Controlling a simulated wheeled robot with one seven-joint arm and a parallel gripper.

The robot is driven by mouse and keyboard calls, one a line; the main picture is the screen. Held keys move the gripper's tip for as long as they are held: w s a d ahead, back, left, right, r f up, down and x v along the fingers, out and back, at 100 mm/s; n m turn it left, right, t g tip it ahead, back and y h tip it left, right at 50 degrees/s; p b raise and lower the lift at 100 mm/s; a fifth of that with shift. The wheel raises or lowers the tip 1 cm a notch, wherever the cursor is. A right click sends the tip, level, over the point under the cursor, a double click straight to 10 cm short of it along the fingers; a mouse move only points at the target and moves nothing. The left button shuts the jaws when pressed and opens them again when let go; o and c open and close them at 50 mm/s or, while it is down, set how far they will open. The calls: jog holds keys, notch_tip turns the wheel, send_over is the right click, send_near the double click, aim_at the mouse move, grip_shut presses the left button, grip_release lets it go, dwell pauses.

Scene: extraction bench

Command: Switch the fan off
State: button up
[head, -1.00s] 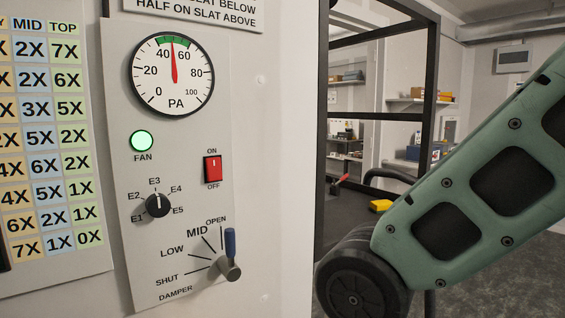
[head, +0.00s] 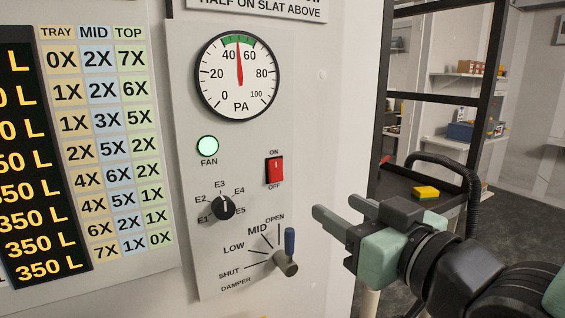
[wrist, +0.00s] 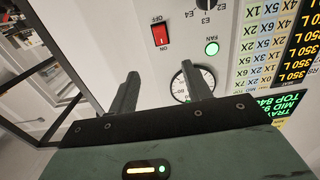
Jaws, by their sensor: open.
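The red fan switch (head: 274,170) sits on the grey control panel (head: 190,240), between its ON and OFF labels. The green fan lamp (head: 207,146) to its left is lit. The gauge (head: 238,76) needle points near 50 PA. My gripper (head: 334,213) is open and empty, to the right of the panel and lower than the switch, apart from it. In the wrist view my gripper (wrist: 165,92) shows its two fingers spread, with the red switch (wrist: 160,34) beyond them and the lit lamp (wrist: 212,48) to its right.
The selector knob (head: 223,208) and the damper lever (head: 289,242) are below the switch, the lever close to my gripper. Charts hang at left. A black frame (head: 382,95) and a dark cart (head: 405,188) with a yellow item (head: 425,192) stand behind at right.

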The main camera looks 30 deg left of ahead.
aim_at(276, 168)
jog(key=p+x, duration=0.2)
jog(key=x, duration=0.3)
jog(key=p+x, duration=0.3)
jog(key=x, duration=0.3)
jog(key=p+x, duration=0.3)
jog(key=x, duration=0.3)
jog(key=shift+a+r, duration=0.3)
jog(key=c, duration=1)
jog(key=shift+f, duration=0.15)
